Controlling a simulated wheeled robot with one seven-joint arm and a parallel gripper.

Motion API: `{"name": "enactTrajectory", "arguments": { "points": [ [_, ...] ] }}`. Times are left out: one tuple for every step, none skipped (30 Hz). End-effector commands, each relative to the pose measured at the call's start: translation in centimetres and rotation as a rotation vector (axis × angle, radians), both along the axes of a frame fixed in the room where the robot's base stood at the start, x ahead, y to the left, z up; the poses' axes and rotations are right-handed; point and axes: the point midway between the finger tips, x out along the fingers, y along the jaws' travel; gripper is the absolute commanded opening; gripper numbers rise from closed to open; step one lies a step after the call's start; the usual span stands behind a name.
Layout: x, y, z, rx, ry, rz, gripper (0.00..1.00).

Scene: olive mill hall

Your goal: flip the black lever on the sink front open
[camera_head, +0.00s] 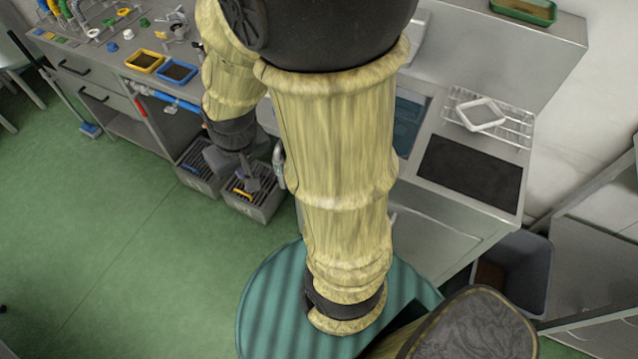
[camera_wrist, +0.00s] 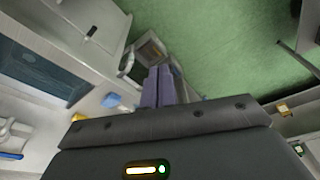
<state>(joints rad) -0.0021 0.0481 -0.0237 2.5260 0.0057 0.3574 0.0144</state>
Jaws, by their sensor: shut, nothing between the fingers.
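The sink unit is grey metal, with a dark blue basin (camera_head: 408,122) beside my arm in the head view. Its front panel (camera_head: 428,228) is partly hidden by my arm. The basin (camera_wrist: 48,72) and the front panel (camera_wrist: 88,20) also show in the wrist view. A small dark piece (camera_wrist: 91,32) with a pale mark sits on that panel; I cannot tell whether it is the black lever. In the head view I see no lever. My gripper (camera_head: 248,180) is shut and empty, left of the sink front, near a grey loop handle (camera_head: 279,165). Its fingers (camera_wrist: 160,78) point away in the wrist view.
Grey crates (camera_head: 262,206) stand on the floor below my gripper. A workbench (camera_head: 98,68) with trays and small parts is at left. A wire rack (camera_head: 512,132) and black mat (camera_head: 470,172) lie right of the basin. Green floor (camera_head: 110,220) is clear at left.

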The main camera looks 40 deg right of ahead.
Motion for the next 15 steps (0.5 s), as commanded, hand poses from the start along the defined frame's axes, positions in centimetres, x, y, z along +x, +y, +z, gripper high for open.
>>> {"name": "enactTrajectory", "arguments": {
  "points": [
    [0.8,-0.6,-1.3,0.002,0.018,-0.029,0.0],
    [1.3,-0.9,-2.0,0.003,0.028,-0.048,0.0],
    [2.0,-1.4,-3.0,0.004,0.044,-0.076,0.0],
    [2.6,-1.9,-3.8,0.003,0.056,-0.099,0.0],
    [3.2,-2.3,-4.7,0.002,0.07,-0.123,0.0],
    [4.0,-3.0,-6.0,-0.002,0.09,-0.155,0.0],
    [4.6,-3.6,-7.0,-0.005,0.103,-0.181,0.0],
    [5.2,-4.1,-8.0,-0.009,0.116,-0.206,0.0],
    [5.9,-4.9,-9.3,-0.016,0.133,-0.24,0.0],
    [6.4,-5.5,-10.4,-0.022,0.146,-0.265,0.0],
    [6.9,-6.2,-11.4,-0.03,0.159,-0.289,0.0],
    [7.5,-7.0,-12.8,-0.04,0.176,-0.322,0.0],
    [7.9,-7.7,-13.9,-0.049,0.188,-0.346,0.0],
    [8.3,-8.4,-15.0,-0.06,0.199,-0.369,0.0],
    [8.8,-9.3,-16.5,-0.075,0.214,-0.399,0.0]
  ]
}}
